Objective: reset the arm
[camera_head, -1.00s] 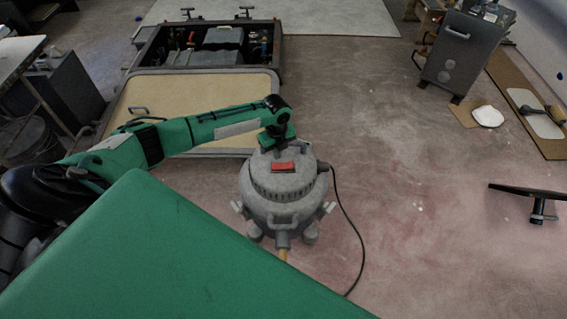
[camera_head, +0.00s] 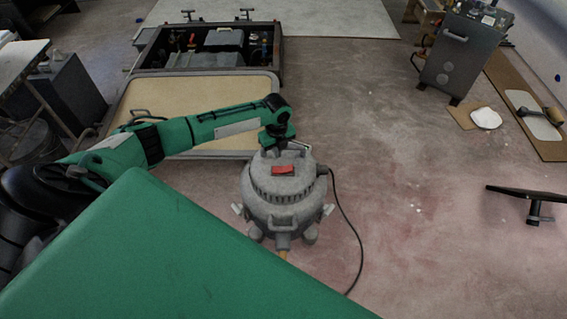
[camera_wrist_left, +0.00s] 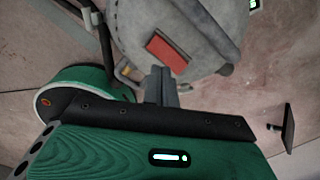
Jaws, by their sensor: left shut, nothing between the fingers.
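My left arm reaches in from the left in the head view, and its gripper (camera_head: 280,143) is over the back edge of a grey shop vacuum (camera_head: 284,205). In the left wrist view the shut, empty fingers (camera_wrist_left: 161,84) point at the vacuum's lid (camera_wrist_left: 195,25), near its red switch (camera_wrist_left: 168,52). I cannot tell whether the fingertips touch the vacuum. My right gripper is not in view.
A dark hatch frame (camera_head: 205,45) with machinery inside lies at the back left, its tan panel (camera_head: 190,98) in front. The vacuum's black cord (camera_head: 358,240) trails right. A grey cabinet (camera_head: 456,58) stands at the back right. The floor to the right is mostly clear.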

